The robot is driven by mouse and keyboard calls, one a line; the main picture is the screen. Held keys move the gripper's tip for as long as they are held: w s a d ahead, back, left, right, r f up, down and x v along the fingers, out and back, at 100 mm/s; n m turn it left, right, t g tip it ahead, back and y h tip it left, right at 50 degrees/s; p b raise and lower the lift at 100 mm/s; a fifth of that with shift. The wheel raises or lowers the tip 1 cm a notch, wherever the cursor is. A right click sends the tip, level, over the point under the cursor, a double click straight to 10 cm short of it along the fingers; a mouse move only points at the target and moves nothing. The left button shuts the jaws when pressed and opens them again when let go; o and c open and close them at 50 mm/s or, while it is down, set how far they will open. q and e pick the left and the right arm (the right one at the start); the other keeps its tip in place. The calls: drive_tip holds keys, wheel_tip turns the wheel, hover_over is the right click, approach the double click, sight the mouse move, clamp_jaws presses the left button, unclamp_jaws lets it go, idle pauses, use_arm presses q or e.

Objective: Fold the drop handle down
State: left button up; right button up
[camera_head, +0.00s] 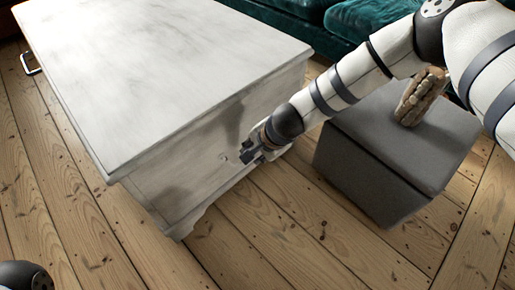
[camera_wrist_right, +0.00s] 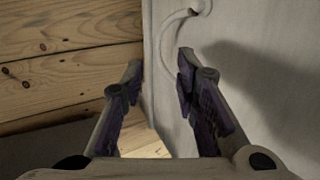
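A whitewashed chest (camera_head: 165,65) fills the left and middle of the head view. A pale curved handle (camera_wrist_right: 174,35) is on its end face in the right wrist view, hanging from a round mount at the top. My right gripper (camera_head: 249,157) is close to that face, low down. In the right wrist view its dark fingers (camera_wrist_right: 160,77) are spread, with the handle's curve between them and nearer the right finger. Whether it touches that finger I cannot tell. In the head view the gripper mostly hides this handle. My left gripper is not in view.
A grey ottoman (camera_head: 385,150) with a wrinkled brown object (camera_head: 421,96) stands right of my right gripper. A green sofa (camera_head: 350,22) is behind. The floorboards in front are clear.

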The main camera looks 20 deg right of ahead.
drive_tip(key=v, duration=0.4)
drive_tip(key=shift+s, duration=0.1)
